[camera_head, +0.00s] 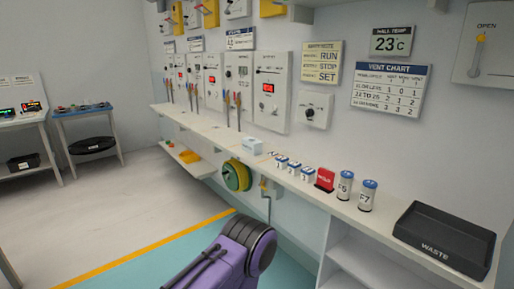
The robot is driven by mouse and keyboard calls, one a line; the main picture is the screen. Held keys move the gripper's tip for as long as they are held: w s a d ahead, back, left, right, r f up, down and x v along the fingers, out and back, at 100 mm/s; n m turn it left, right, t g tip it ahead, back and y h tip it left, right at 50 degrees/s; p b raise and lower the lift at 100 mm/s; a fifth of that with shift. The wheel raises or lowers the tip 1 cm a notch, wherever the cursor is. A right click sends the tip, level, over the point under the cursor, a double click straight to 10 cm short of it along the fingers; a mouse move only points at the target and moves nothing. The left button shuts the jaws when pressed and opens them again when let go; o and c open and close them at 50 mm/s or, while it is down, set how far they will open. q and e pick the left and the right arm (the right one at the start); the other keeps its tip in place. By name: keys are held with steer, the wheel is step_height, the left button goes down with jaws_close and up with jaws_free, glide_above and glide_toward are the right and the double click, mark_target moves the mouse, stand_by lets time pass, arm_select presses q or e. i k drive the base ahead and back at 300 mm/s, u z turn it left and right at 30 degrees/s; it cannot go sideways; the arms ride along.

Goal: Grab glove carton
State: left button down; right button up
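A purple and black link of my own arm shows at the bottom centre, well below the shelf. Neither of my grippers is in view, so I cannot see what they hold.
The long shelf (338,207) also bears several small blue-and-white boxes (294,167), a red card holder (324,180), two blue-capped canisters (367,195) and a black waste tray (443,238). A green and yellow wheel (237,176) is below. The floor at left is clear.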

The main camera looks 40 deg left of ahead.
mark_target(254, 147)
steer(key=k, duration=1)
steer(key=u, duration=1.65)
steer(key=i, duration=4.25)
steer(key=z, duration=2.65)
